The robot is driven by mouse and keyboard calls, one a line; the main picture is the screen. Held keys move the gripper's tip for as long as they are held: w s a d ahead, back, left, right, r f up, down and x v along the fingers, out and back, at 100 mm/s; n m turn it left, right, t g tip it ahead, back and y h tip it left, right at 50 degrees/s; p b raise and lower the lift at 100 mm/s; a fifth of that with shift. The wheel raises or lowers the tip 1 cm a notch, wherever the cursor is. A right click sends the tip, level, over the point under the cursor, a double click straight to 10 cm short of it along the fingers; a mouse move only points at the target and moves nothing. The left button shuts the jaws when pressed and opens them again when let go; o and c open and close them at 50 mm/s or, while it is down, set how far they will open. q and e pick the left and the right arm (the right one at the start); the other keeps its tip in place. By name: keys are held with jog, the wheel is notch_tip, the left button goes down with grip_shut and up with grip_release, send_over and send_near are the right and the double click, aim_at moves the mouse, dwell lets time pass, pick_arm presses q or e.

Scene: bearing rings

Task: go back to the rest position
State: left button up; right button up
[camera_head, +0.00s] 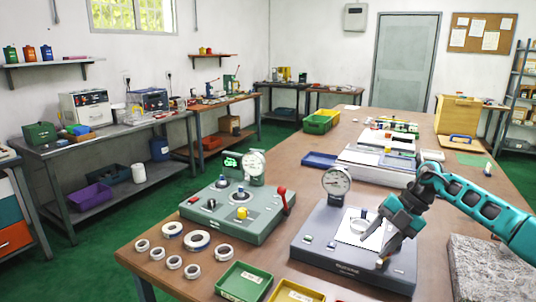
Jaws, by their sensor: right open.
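My right gripper (378,250) is open, at the end of a teal and dark arm that comes in from the right. It hangs over the right part of the dark grey gauge device (330,258). I cannot tell whether its fingertips touch the device. A white plate and a ring (359,225) show on that device, partly behind the gripper. Several loose bearing rings (197,240) lie on the brown table at the front left. My left gripper is not in view.
A green device (222,217) with a dial and red lever stands left of the grey one. A green tray (243,283) and a yellow tray (296,293) sit at the front edge. A granite slab (485,270) lies at right. Pale equipment (375,165) stands farther back.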

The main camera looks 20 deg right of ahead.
jog(key=w+a+r+m+t+y, duration=0.1)
jog(key=w+a+m+t+y, duration=0.15)
jog(key=a+t, duration=0.65)
jog(key=w+a+r+m+t+y, duration=0.1)
jog(key=w+a+m+t+y, duration=0.2)
jog(key=a, duration=1.2)
jog(key=s+f+m+g+h, duration=0.1)
jog(key=s+f+m+h, duration=0.2)
jog(key=s+m+h, duration=0.1)
jog(key=s+d+f+m+g+h, duration=0.1)
jog(key=s+f+m+h, duration=0.2)
jog(key=m, duration=0.4)
jog(key=s+f+m+g+h, duration=0.1)
jog(key=s+f+m+h, duration=0.3)
jog(key=s+m+h, duration=0.1)
jog(key=shift+s+d+h, duration=0.15)
jog(key=shift+s+h, duration=0.2)
jog(key=shift+h, duration=0.4)
jog(key=s+a+f+m+g+y, duration=0.15)
jog(key=s+g, duration=0.25)
jog(key=s, duration=0.4)
jog(key=s+a+f+g+y, duration=0.1)
jog(key=s+a+f+g, duration=0.2)
jog(key=s, duration=0.5)
jog(key=w+a+f+t+y, duration=0.1)
jog(key=w+a+f+t, duration=0.1)
jog(key=w+f+t, duration=0.4)
jog(key=shift+w+a+f+t, duration=0.15)
jog(key=shift+w+f+t, duration=0.15)
jog(key=shift+w+f, duration=0.6)
